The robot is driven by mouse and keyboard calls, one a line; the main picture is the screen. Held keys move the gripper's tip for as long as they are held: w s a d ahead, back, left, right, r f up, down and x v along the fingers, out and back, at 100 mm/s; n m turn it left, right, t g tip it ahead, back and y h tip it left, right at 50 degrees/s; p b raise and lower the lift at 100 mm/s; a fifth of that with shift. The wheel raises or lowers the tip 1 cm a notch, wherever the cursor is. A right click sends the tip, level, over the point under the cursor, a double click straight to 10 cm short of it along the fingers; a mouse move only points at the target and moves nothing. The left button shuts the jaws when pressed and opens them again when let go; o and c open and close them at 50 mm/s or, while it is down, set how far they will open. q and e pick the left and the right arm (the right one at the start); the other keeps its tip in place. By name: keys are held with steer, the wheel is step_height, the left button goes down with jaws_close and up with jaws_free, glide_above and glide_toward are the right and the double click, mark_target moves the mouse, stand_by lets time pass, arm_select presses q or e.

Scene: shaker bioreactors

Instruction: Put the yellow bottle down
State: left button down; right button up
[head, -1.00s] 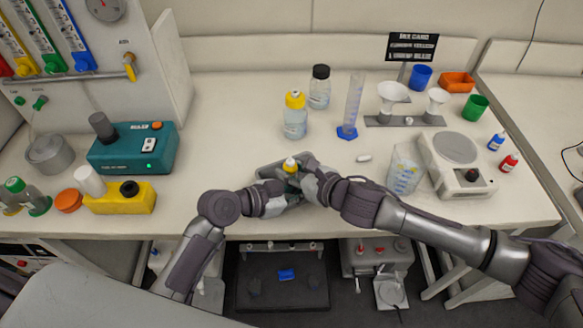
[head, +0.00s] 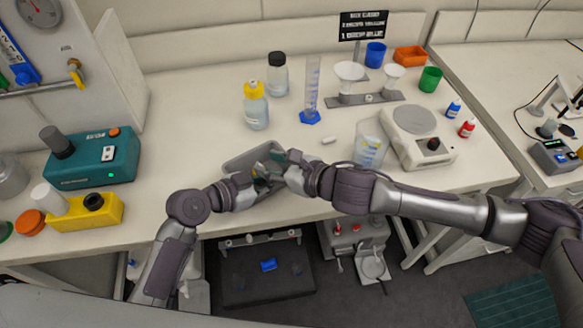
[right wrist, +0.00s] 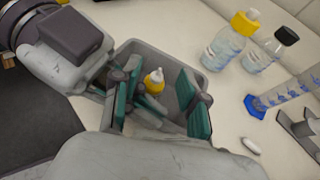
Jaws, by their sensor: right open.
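A small yellow bottle (right wrist: 154,82) with a white tip shows in the right wrist view, inside a grey bin (right wrist: 180,62) near the table's front edge. It looks upright; its base is hidden. In the head view the grippers hide the bottle, and the bin (head: 236,162) shows behind them. My right gripper (head: 277,168) is open over the bin, its teal pads on either side of the bottle with gaps. My left gripper (head: 252,182) is at the bin's left side, close to the right one; its fingers are overlapped, so its opening is unclear.
Behind the bin stand a yellow-capped bottle (head: 256,106), a black-capped bottle (head: 277,75) and a measuring cylinder (head: 312,85). A beaker (head: 369,148) and a balance (head: 418,136) are to the right. A teal device (head: 93,160) and a yellow block (head: 88,212) are left.

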steer(key=v, duration=0.7)
arm_select(q)
steer(key=c, duration=1.2)
jaws_free()
steer(key=shift+c, duration=0.2)
